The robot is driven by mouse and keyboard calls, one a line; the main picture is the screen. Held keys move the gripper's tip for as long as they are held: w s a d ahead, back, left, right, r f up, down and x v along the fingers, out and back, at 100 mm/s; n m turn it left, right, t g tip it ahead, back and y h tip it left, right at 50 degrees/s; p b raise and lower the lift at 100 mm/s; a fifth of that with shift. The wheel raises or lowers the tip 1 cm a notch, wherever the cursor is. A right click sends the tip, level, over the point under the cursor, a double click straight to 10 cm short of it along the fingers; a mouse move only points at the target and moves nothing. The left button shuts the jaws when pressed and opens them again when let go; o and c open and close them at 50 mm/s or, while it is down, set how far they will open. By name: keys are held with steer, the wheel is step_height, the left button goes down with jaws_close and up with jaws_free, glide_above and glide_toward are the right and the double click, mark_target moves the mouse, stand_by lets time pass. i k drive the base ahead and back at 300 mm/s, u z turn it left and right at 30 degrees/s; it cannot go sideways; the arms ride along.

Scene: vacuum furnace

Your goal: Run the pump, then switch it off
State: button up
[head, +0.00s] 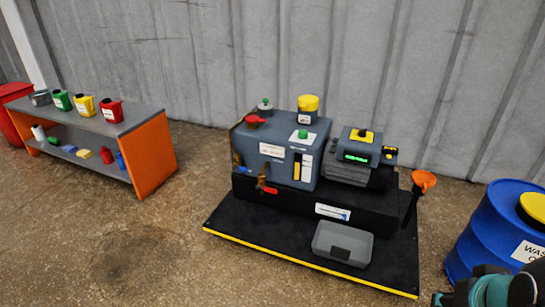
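The pump (275,155) is a blue-grey block on a black plinth. A yellow cap (308,104) and a green-topped part (303,134) sit on its top. A yellow-and-black sight strip (297,166) is on its front. The motor housing (345,170) joins it at the right. On the housing are a yellow plate with a dark knob or switch (362,134), a green-lit display (357,157) and a small yellow-and-black piece (389,153). I cannot tell the switch's position. My gripper is out of view; only a teal-and-black part of my arm shows at the bottom right.
A grey tray (342,243) lies on the yellow-edged black base (240,225). Red handles (255,121) and (267,188) and an orange funnel (424,180) project. A blue drum (490,230) stands right. An orange-sided shelf (152,155) holds containers at left. Open floor lies in front.

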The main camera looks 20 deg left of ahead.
mark_target(362, 133)
steer(key=k, duration=0.3)
steer(key=u, duration=1.1)
steer(key=i, duration=0.8)
steer(key=z, duration=0.45)
steer(key=i, duration=0.8)
steer(key=z, duration=0.65)
